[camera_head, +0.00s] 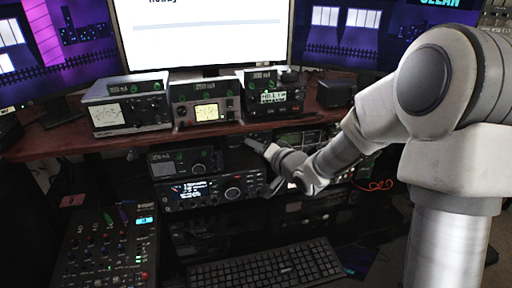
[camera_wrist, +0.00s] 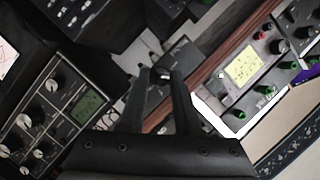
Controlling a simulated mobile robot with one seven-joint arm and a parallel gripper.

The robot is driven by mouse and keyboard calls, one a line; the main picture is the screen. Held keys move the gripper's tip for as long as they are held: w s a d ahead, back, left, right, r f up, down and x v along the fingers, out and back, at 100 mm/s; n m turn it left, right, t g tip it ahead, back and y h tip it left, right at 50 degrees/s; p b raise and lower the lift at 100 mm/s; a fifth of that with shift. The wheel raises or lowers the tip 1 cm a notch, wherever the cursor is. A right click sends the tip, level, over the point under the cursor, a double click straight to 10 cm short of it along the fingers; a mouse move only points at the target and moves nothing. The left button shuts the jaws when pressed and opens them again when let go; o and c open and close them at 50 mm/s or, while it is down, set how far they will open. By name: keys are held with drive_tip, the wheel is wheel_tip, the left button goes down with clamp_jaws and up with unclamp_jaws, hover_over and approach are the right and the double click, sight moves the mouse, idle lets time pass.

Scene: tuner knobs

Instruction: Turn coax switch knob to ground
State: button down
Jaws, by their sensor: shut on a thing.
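My gripper (camera_wrist: 160,74) reaches under the wooden shelf, its two dark fingers close together at the tips. In the head view my gripper (camera_head: 254,145) is small and points left toward the shelf's underside. The fingers are shut on a small knob (camera_wrist: 165,76), which I take to be the coax switch knob. A small dark box (camera_wrist: 184,56) lies just behind the fingertips. The knob's pointer and any ground label are too small to read. In the head view the knob cannot be made out.
A wooden shelf (camera_head: 60,145) carries several radio units, including one with a yellow display (camera_head: 206,112). Below it stand a black radio (camera_head: 215,190) and another unit (camera_head: 185,161). A mixer (camera_head: 105,245) and a keyboard (camera_head: 265,270) lie on the dark desk. Radios crowd my gripper on both sides.

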drive_tip(key=shift+n, duration=0.3)
drive_tip(key=n+h+b, duration=0.1)
drive_tip(key=b, duration=0.2)
drive_tip(key=n+h+b, duration=0.1)
drive_tip(key=n+b, duration=0.1)
drive_tip(key=b, duration=0.1)
drive_tip(key=n+h+b, duration=0.1)
drive_tip(key=n+b, duration=0.1)
drive_tip(key=b, duration=0.1)
drive_tip(key=shift+a+h+b, duration=0.3)
drive_tip(key=shift+r, duration=0.15)
drive_tip(key=c, duration=0.6)
unclamp_jaws()
